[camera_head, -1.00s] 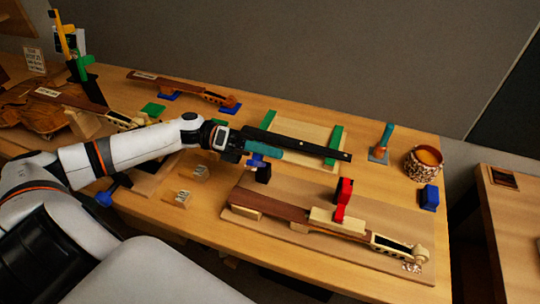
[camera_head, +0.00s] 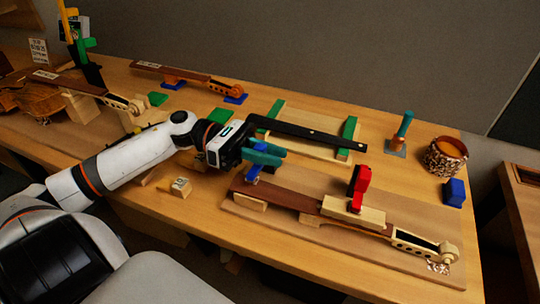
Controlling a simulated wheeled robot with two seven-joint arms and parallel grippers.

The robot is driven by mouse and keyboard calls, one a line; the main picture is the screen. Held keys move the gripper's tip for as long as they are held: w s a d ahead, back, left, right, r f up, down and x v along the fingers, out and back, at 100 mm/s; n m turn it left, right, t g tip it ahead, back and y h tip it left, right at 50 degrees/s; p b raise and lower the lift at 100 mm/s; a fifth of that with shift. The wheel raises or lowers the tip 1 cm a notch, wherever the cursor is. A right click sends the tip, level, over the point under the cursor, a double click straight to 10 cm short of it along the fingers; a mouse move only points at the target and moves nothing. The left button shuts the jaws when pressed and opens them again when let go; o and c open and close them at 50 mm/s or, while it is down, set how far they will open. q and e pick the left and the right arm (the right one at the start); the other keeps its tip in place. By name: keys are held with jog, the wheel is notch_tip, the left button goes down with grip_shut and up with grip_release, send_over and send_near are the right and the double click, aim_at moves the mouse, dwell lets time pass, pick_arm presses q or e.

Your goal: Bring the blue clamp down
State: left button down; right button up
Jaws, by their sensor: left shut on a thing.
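My left gripper (camera_head: 246,155) is shut on the blue clamp (camera_head: 264,157), whose teal-blue body sticks out to the right of the jaws. A darker blue part (camera_head: 253,173) hangs at its lower end, close over the left end of the violin neck (camera_head: 290,198). I cannot tell whether it touches the neck. The neck lies on a brown board (camera_head: 300,235), with a pale block and a red clamp (camera_head: 359,184) standing at its middle. Part of the blue clamp is hidden by the gripper. My right gripper is not in view.
A long black bar (camera_head: 300,133) stretches right from behind the gripper, over a tray with green strips (camera_head: 349,137). A teal-handled tool (camera_head: 404,128), a patterned bowl (camera_head: 445,158) and a blue block (camera_head: 454,192) stand at the right. Other violin parts lie at the back left.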

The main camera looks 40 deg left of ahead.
pick_arm(q)
jog(key=shift+f, duration=0.15)
dwell(0.3)
jog(key=c, duration=1.2)
grip_release()
jog(key=shift+s, duration=0.1)
jog(key=shift+c, duration=0.2)
notch_tip(320, 180, up, 10)
jog(key=shift+b, duration=0.3)
